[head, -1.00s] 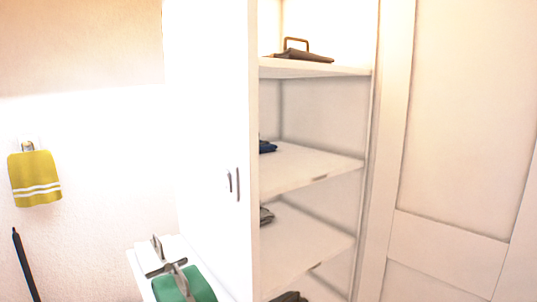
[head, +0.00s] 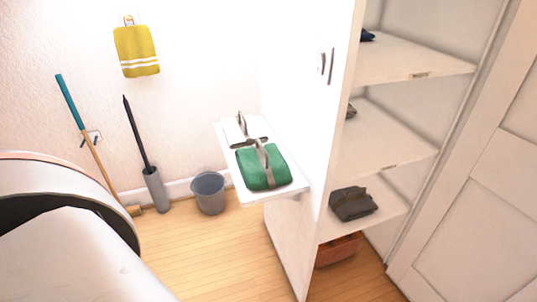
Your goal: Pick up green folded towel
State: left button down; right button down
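The green folded towel (head: 262,168) lies on a small white shelf (head: 282,190) fixed to the side of a white cabinet. A grey band with an upright loop runs over the towel. A white folded item (head: 240,131) with a similar grey loop lies just behind it on the same shelf. Neither of my grippers shows in the head view, so nothing is seen touching the towel.
The open cabinet shelves (head: 395,139) stand to the right, with a dark folded item (head: 352,203) on a lower one. A grey bucket (head: 208,191), a broom (head: 88,140) and a brush holder (head: 155,188) stand at the wall. A yellow towel (head: 136,50) hangs above. Wooden floor (head: 205,262) is clear in front.

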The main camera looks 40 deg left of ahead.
aim_at(262, 167)
jog(key=j+z, duration=0.25)
jog(key=j, duration=0.3)
jog(key=j+z, duration=0.2)
jog(key=j, duration=0.35)
jog(key=k+j+z, duration=0.25)
jog(key=j, duration=0.25)
jog(key=i, duration=0.1)
